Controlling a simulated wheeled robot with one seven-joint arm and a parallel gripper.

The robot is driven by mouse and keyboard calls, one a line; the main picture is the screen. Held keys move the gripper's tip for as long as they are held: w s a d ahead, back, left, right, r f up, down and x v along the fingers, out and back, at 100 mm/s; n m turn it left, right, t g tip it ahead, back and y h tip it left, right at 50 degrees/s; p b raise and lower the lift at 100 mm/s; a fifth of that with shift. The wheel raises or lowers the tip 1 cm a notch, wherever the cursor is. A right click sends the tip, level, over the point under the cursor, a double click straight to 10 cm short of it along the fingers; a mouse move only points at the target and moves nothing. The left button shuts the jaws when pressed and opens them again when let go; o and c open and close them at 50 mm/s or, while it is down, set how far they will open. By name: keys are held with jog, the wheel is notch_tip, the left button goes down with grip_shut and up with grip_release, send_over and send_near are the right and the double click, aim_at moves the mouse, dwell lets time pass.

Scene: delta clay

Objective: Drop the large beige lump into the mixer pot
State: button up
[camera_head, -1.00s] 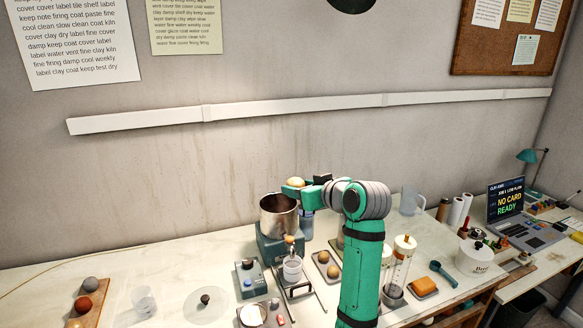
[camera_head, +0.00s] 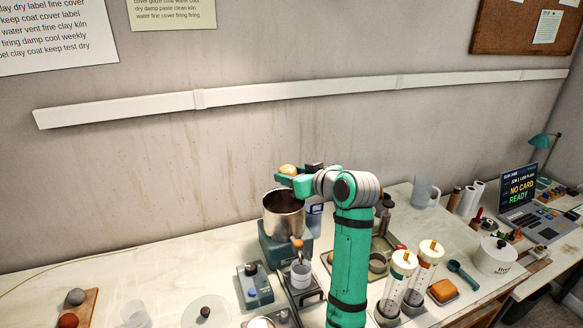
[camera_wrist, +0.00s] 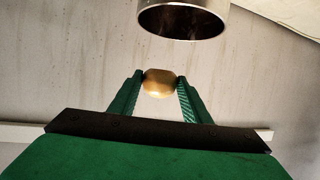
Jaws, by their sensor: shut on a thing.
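The large beige lump (camera_head: 289,170) is held in my gripper (camera_head: 291,175), above the mixer pot (camera_head: 284,222). In the wrist view the lump (camera_wrist: 159,84) sits between the two green fingers of my gripper (camera_wrist: 160,86), which touch it on both sides. The pot is a steel vessel with a dark, open mouth, standing on a teal base (camera_head: 284,249). Its rim (camera_wrist: 185,36) shows at the top of the wrist view, apart from the lump. The bottom inside the pot cannot be seen.
A small stand with a cup (camera_head: 300,273) is in front of the pot. Two clear cylinders (camera_head: 411,280) stand to the right, with an orange block (camera_head: 443,291) beyond them. A clear jug (camera_head: 426,192) is at the back.

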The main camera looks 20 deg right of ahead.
jog(key=shift+f, duration=1.25)
jog(key=o, duration=1.2)
jog(key=v, duration=1)
jog(key=shift+s, duration=0.4)
jog(key=shift+d+r, duration=0.1)
jog(key=shift+d, duration=0.05)
